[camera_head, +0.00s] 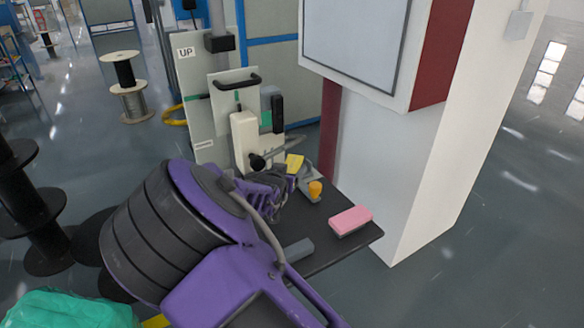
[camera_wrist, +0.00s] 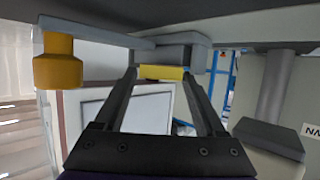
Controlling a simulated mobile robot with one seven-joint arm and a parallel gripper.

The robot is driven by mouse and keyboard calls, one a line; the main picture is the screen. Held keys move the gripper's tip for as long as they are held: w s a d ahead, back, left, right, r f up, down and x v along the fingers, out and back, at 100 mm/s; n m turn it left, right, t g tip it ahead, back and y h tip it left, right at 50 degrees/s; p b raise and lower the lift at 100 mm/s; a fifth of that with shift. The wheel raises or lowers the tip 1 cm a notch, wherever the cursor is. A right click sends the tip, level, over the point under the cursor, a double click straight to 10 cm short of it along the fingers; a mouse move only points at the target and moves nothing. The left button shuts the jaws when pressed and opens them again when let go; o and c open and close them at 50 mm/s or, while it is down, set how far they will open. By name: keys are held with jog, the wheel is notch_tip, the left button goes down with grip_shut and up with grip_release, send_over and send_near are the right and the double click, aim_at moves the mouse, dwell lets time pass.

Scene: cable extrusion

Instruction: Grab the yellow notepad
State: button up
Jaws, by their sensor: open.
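The yellow notepad (camera_head: 294,163) shows in the head view on the dark tabletop, just past the end of my purple arm. In the wrist view a yellow strip, apparently the notepad's edge (camera_wrist: 162,73), lies between the tips of my gripper (camera_wrist: 162,78). The two fingers are apart, one on each side of the strip. I cannot tell whether either finger touches it. A grey block (camera_wrist: 183,54) is close behind the strip. In the head view my arm hides most of the gripper (camera_head: 285,177).
A yellow knob (camera_head: 315,188) stands near the notepad; it shows upside down in the wrist view (camera_wrist: 58,65). A pink-topped block (camera_head: 350,219) and a grey block (camera_head: 298,250) lie on the dark table (camera_head: 325,245). A cream machine (camera_head: 245,140) stands behind; a white pillar (camera_head: 400,170) is at right.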

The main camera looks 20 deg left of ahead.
grip_shut()
jog(key=shift+r, duration=0.1)
